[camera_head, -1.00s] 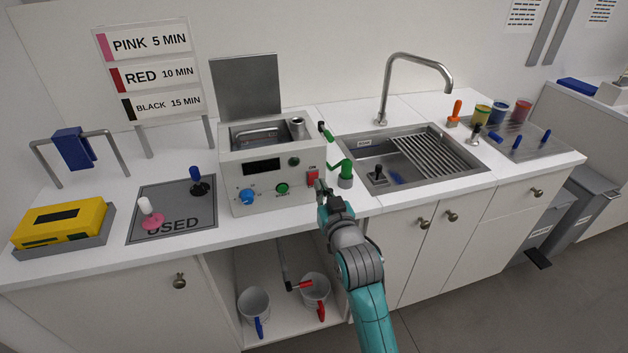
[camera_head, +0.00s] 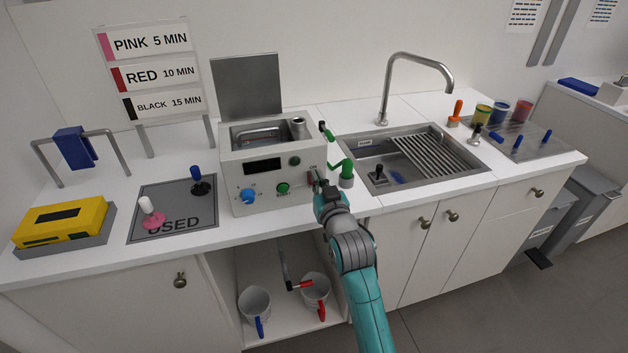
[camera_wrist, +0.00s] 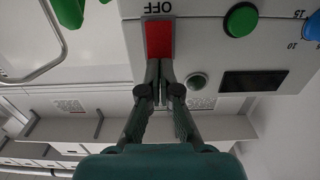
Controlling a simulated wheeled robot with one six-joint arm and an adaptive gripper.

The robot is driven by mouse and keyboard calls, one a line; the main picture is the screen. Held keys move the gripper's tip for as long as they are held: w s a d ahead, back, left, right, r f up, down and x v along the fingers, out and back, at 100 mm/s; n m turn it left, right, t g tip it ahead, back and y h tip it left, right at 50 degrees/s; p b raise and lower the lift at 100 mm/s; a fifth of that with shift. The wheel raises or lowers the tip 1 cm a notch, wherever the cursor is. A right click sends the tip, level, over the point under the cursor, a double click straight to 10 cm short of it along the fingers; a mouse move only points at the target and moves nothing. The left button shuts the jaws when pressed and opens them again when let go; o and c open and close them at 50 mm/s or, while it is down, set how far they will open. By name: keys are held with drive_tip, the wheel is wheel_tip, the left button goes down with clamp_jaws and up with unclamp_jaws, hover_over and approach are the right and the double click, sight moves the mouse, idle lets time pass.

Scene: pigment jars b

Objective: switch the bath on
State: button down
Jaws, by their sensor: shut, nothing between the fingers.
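The bath (camera_head: 265,195) is a white box on the counter with its lid raised. Its front bears a red rocker switch (camera_head: 311,178), marked ON above and, in the wrist view, OFF at the other end. My gripper (camera_head: 319,181) is shut and empty, its tips at the switch. In the wrist view, which is upside down, the closed fingertips (camera_wrist: 165,68) overlap the end of the red switch (camera_wrist: 159,38) away from OFF. I cannot tell whether they touch or press it. The display (camera_head: 262,166) is dark.
Mugs (camera_head: 254,302) stand on the shelf below.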

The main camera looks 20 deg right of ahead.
drive_tip(key=shift+w, duration=0.4)
drive_tip(key=shift+s, duration=0.1)
drive_tip(key=s, duration=1.5)
drive_tip(key=shift+s, duration=0.35)
drive_tip(key=s+f, duration=0.9)
drive_tip(key=s, duration=0.1)
drive_tip(key=s+f+g, duration=0.1)
drive_tip(key=s+f, duration=0.1)
drive_tip(key=s, duration=1.4)
drive_tip(key=s+f+g, duration=0.2)
drive_tip(key=s, duration=1.3)
drive_tip(key=shift+s+f, duration=0.2)
drive_tip(key=shift+s, duration=0.15)
